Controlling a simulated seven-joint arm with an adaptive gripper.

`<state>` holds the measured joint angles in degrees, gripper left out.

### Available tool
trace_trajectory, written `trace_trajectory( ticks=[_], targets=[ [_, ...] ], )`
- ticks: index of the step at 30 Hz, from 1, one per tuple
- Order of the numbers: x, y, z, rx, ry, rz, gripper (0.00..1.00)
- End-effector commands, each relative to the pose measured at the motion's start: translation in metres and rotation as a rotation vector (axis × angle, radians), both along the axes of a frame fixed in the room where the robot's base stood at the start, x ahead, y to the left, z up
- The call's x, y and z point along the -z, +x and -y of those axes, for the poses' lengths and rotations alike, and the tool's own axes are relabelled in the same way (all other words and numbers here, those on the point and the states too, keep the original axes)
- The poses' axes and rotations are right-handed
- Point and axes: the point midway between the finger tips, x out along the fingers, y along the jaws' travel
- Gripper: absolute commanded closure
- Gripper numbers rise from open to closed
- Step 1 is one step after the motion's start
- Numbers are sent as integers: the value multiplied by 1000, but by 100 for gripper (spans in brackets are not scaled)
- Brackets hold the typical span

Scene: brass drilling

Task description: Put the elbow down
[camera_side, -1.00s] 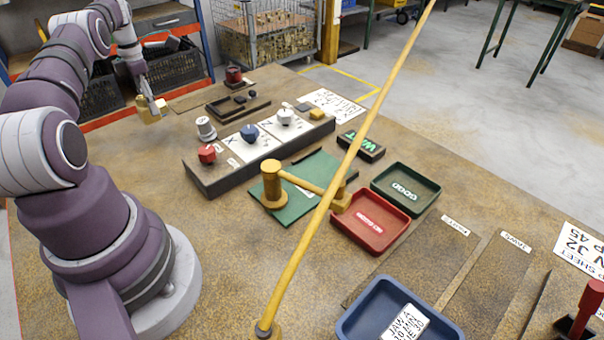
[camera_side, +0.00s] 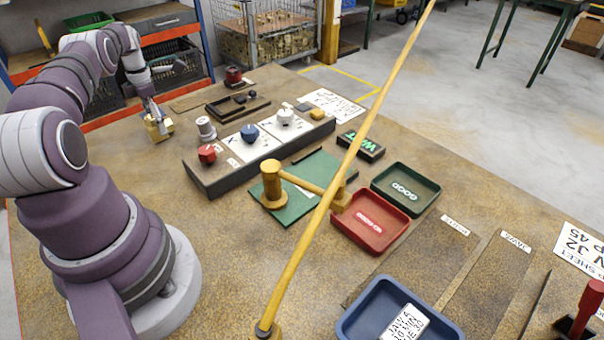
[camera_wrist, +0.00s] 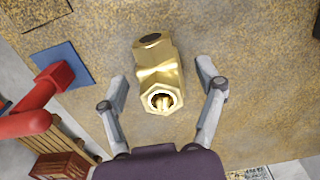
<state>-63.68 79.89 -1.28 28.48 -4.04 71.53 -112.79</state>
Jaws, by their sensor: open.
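The brass elbow (camera_side: 158,129) is at the far left of the bench in the side view and appears to rest on the top. In the wrist view the elbow (camera_wrist: 158,72) lies between my fingers, with its hex opening towards me and a dark end away. My gripper (camera_side: 154,113) is right above and around it in the side view. In the wrist view my gripper (camera_wrist: 161,85) is open, with a gap between each finger and the brass.
A white-grey knob (camera_side: 206,128) and the dark control box (camera_side: 225,178) stand to the right of the elbow. A dark tray (camera_side: 238,106) lies beyond them. In the wrist view a red-handled tool (camera_wrist: 35,108) is at left. The bench around the elbow is mostly clear.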

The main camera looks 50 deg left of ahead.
Motion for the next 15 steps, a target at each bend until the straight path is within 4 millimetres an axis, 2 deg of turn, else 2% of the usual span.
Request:
trace_trajectory(
  ticks=[5, 15],
  targets=[
    [-3, 0, 0, 0, 1, 0, 31],
    [-67, 0, -1, 0, 4, 1, 31]
  ],
)
